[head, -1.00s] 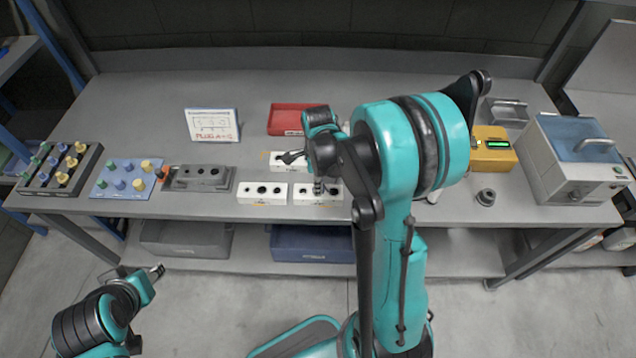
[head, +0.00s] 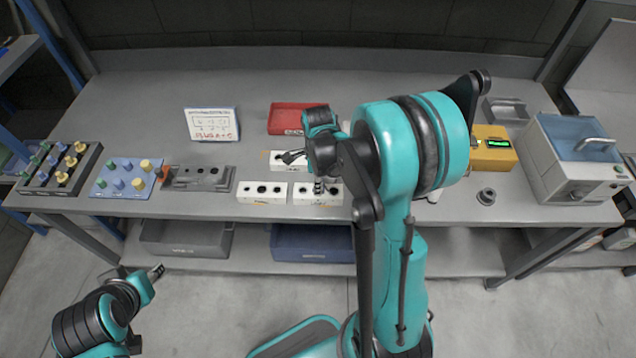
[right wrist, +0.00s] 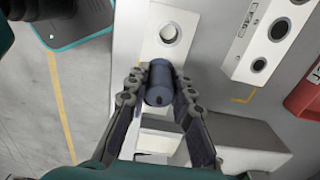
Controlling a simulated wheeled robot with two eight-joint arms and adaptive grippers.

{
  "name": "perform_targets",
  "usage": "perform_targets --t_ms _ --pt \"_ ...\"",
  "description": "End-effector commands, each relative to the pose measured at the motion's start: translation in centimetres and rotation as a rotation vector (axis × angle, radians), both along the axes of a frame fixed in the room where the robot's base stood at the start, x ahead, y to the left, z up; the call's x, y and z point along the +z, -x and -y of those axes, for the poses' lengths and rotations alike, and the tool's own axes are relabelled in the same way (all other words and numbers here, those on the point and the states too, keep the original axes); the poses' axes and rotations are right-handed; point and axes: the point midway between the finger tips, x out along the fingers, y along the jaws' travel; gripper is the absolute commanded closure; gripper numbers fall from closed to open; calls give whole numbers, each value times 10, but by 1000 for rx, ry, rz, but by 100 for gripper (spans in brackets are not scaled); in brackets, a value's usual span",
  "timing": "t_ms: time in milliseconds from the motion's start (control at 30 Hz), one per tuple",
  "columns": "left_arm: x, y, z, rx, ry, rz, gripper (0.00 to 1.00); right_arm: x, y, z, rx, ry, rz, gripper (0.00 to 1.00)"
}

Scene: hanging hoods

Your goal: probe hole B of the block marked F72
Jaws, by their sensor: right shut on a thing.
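My right gripper (head: 319,186) is shut on a dark blue-grey cylindrical probe (right wrist: 160,78), held over the front right white block (head: 331,200). In the right wrist view this block (right wrist: 190,28) shows one open hole (right wrist: 169,33) beyond the probe; the gripper and probe cover its middle. I cannot tell whether the probe's tip is in a hole. Two more white blocks with holes show: one to the left (head: 262,199) and one behind (head: 281,168), partly hidden by my arm. The block markings are too small to read. My left gripper (head: 157,271) is low at left, away from the bench.
A red tray (head: 287,122) and a sign (head: 211,124) stand behind the blocks. A grey fixture (head: 200,185), blue pegboard (head: 112,190) and black pegboard (head: 45,187) are left. A yellow meter (head: 493,155) and a lidded machine (head: 570,170) are right. The rear bench is mostly clear.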

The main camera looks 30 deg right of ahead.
Motion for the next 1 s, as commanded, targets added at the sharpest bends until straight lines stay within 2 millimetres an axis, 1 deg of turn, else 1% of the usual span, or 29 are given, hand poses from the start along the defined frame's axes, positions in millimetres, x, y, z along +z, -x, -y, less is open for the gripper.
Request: perform_targets --t_ms 167,267,1000 --pt "1 0 0 0 0 0 60 1 0 0 0 0 0 100" --pt "4 0 0 0 0 0 60 5 0 0 0 0 0 100" --pt "37 0 0 0 0 0 60 52 0 0 0 0 0 100"
